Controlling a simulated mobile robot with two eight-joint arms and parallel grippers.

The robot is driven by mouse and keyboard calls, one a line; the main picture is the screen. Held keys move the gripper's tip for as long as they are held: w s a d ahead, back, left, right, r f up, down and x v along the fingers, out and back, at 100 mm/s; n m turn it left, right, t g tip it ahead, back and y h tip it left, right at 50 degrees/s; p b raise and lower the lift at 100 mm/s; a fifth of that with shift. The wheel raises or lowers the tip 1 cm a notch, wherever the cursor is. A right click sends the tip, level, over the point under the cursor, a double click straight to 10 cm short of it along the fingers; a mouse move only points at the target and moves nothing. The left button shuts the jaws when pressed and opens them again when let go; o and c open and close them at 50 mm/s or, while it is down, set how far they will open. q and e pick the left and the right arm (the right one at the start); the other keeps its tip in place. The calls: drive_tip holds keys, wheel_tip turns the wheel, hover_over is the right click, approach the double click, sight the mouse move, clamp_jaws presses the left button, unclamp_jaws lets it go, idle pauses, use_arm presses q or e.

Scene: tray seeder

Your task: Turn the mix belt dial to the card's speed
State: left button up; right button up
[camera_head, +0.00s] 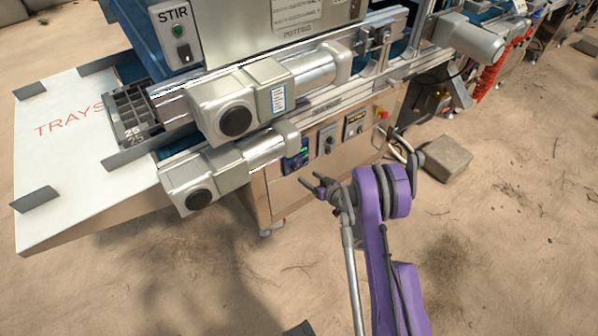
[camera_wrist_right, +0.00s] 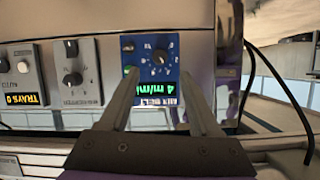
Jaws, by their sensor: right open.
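The mix belt dial is a dark knob (camera_wrist_right: 158,58) on a blue control box (camera_wrist_right: 170,46) in the right wrist view, where the picture is upside down. The box's green display shows a 4 and m/min, partly covered by a finger. In the head view the blue box (camera_head: 294,161) is small on the machine's front panel. My right gripper (camera_head: 312,182) is open and empty in front of that panel; its two fingers (camera_wrist_right: 158,84) point at the box, with the knob between and beyond their tips. My left gripper is out of view.
A grey box with a dial (camera_wrist_right: 74,78) and a box with a yellow tray display (camera_wrist_right: 20,82) sit beside the blue one. Motor housings (camera_head: 205,180) jut out above the panel. A stone block (camera_head: 443,157) lies on the sandy floor.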

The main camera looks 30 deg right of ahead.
sight(296, 170)
drive_tip(key=b+x, duration=0.1)
drive_tip(key=x, duration=0.6)
drive_tip(key=shift+w+f, duration=0.2)
drive_tip(key=shift+w, duration=0.15)
drive_tip(key=shift+c, duration=0.3)
clamp_jaws()
